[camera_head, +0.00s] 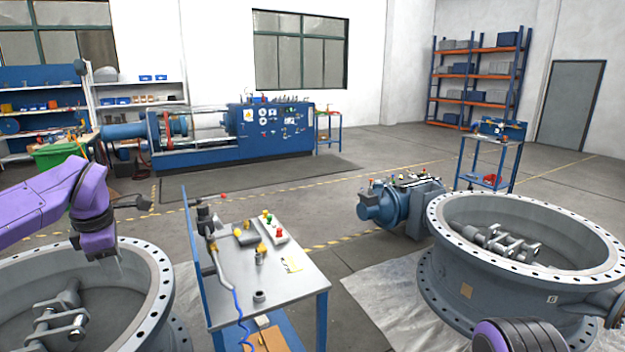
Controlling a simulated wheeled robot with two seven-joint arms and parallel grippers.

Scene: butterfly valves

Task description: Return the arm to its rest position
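My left arm (40,205), purple and black, comes in from the left edge and bends down over the left valve. The end of my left gripper (118,258) shows small just below the purple wrist, above the rim of the left butterfly valve (150,275). Its fingers are too small to read as open or shut, and I see nothing held. Of my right arm, only a purple and black rounded part (518,336) shows at the bottom edge, in front of the right butterfly valve (455,255). My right gripper is out of view.
A small metal work table (300,290) with fittings and a blue hose stands between the valves. A blue pump-like unit (400,207) stands behind it. A blue cart (490,150) is at the back right. A blue test machine (270,130) stands by the wall, with open floor before it.

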